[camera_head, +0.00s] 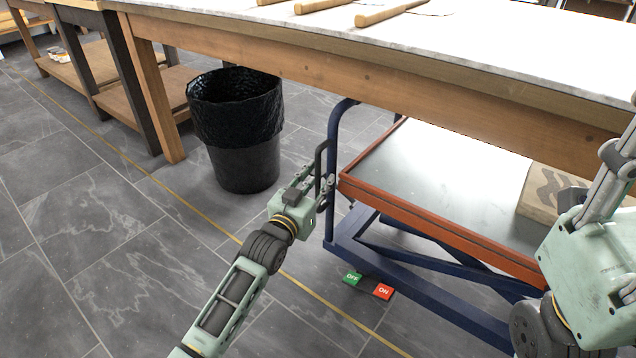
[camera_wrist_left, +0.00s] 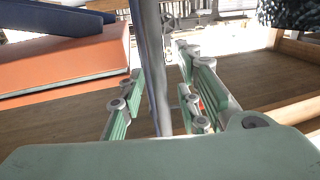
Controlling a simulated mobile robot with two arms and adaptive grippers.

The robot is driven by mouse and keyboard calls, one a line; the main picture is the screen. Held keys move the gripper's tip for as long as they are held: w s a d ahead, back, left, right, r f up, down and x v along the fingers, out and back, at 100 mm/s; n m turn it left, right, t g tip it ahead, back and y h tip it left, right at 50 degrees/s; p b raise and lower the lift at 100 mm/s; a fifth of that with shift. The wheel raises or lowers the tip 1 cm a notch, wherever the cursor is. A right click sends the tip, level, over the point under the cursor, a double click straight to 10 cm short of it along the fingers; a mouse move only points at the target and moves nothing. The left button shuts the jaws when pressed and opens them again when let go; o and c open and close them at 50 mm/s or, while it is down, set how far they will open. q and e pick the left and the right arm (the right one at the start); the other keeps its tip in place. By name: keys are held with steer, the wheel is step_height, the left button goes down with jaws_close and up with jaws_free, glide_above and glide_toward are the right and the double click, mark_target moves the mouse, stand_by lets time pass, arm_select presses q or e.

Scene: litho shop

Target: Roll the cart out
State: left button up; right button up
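The cart has a blue frame, a grey deck and an orange-red rim (camera_head: 440,220). It stands mostly beneath the worktable. Its blue upright handle (camera_head: 335,160) rises at the left end. My left gripper (camera_head: 324,182) is at this handle, about mid-height. In the left wrist view the handle post (camera_wrist_left: 152,60) passes between the open fingers of my left gripper (camera_wrist_left: 158,85), with a gap showing on each side. A green OFF pedal (camera_head: 352,278) and a red ON pedal (camera_head: 383,291) sit low by the cart's base. My right arm shows at the right; its gripper is out of view.
A brown box (camera_head: 545,190) lies on the cart deck. The wooden worktable's front beam (camera_head: 370,85) hangs over the cart. A black bin (camera_head: 245,165) stands left of the handle. The tiled floor (camera_head: 110,230) at left and front is clear, crossed by a yellow line.

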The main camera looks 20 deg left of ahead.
arm_select(q)
steer(key=shift+c, duration=0.3)
jaws_close()
steer(key=shift+s, duration=0.1)
